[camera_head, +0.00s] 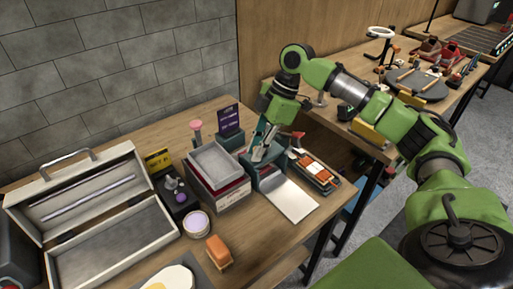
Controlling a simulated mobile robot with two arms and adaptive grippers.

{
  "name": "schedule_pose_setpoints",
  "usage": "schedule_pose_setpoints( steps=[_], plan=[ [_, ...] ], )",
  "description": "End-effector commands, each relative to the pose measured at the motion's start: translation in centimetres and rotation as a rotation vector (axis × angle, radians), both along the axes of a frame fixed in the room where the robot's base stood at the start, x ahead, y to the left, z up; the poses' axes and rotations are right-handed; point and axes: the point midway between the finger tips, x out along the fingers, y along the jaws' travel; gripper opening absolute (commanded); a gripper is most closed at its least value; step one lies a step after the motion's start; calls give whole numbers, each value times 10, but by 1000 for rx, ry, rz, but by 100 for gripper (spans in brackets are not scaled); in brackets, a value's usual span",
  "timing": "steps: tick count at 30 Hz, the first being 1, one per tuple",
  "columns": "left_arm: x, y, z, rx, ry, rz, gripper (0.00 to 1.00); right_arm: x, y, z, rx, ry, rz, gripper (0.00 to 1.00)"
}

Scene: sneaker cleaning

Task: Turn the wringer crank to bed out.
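A teal device (268,183), which looks like the wringer, stands near the middle of the near table. A flat white plate (291,201) extends from its front toward the table's near edge and looks like the bed. My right gripper (259,155) points down at the top of the teal device, with my arm coming from the right. I cannot tell whether its fingers touch the device or hold anything. I cannot make out the crank clearly; it may be hidden by my gripper. My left gripper is out of view.
Left of the device are stacked grey trays (216,160) and an open case (112,245). A tray with orange blocks (317,173) stands close on its right. An orange-topped brush (219,251) and a round tub (196,224) lie in front. A second table stands at right.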

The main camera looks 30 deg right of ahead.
Motion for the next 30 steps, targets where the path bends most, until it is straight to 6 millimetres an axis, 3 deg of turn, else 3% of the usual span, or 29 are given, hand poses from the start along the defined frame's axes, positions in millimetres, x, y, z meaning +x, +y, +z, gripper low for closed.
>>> schedule_pose_setpoints(
  steps=[8,14,30],
  plan=[
    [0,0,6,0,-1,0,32,1,1,1,0,1,-26,0],
    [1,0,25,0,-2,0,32,5,4,5,1,1,-118,0],
    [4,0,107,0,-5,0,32,28,9,8,3,2,-601,0]
  ],
)
